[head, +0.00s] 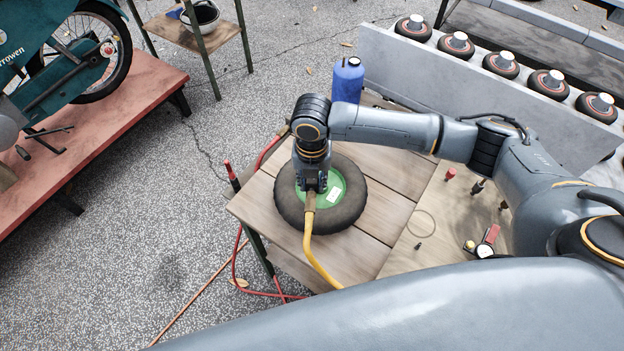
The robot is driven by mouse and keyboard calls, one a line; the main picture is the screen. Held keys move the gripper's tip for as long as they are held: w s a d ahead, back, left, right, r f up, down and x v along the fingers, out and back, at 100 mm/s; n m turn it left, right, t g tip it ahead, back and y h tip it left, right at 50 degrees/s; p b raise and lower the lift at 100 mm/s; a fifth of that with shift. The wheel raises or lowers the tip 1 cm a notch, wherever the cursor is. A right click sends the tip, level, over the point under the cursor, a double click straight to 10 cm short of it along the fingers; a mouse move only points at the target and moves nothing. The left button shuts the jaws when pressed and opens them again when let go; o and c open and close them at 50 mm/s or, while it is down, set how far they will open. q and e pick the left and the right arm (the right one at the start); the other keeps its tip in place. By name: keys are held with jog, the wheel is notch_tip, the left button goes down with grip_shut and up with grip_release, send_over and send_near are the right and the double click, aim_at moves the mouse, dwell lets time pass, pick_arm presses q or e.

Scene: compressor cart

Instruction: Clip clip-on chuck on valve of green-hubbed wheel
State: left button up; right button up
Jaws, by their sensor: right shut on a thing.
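The green-hubbed wheel (347,207) lies flat on the wooden table top, with a white label on its green hub. My right gripper (311,188) points down over the left part of the hub, shut on the clip-on chuck (310,200). A yellow hose (312,247) runs from the chuck across the tyre and down over the table's front. The valve is hidden by the gripper and chuck, so I cannot tell whether the chuck is on it. My left gripper is not in view.
Small red and black items and a gauge (484,250) lie on the table's right part. Red hose (236,262) hangs at the left edge. A rack with several small wheels (456,45) stands at back right. A motorcycle (75,60) stands on a red platform at left.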

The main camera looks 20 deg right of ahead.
jog(key=shift+f, duration=1.05)
dwell(0.4)
jog(key=o, duration=1.1)
notch_tip(320, 180, up, 12)
jog(key=shift+f, duration=0.1)
dwell(0.5)
